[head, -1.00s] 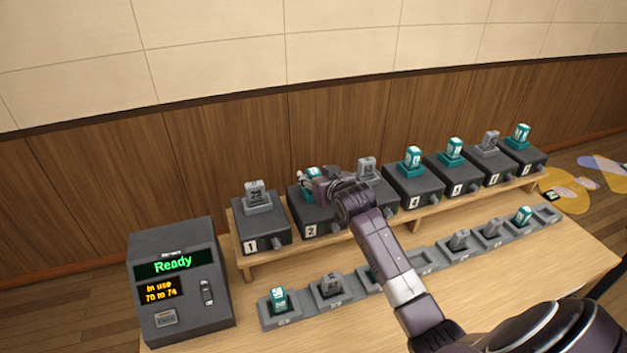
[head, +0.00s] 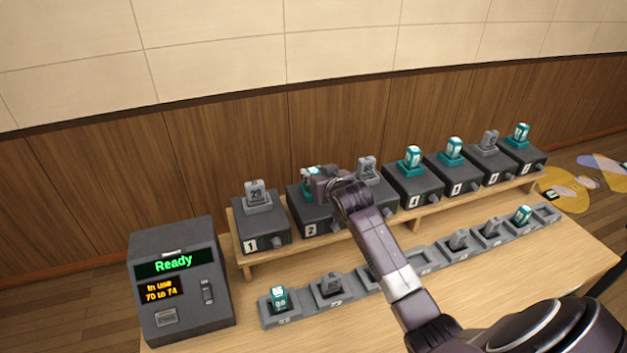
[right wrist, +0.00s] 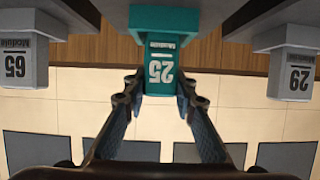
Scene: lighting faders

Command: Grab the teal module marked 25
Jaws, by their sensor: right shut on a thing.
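The teal module marked 25 (right wrist: 161,72) is upside down in the right wrist view, still in its teal socket (right wrist: 164,20). In the head view the module (head: 307,176) is on dark box 2 (head: 311,229), partly hidden by my right gripper. My right gripper (head: 312,183) is shut on the module, with a finger on each side of it in the right wrist view (right wrist: 158,94). My left gripper is not in view.
Grey module 65 (right wrist: 14,64) and grey module 29 (right wrist: 291,74) stand on the neighbouring boxes. A tray row (head: 300,315) with several modules lies in front. A console (head: 181,282) reading "Ready" stands at left.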

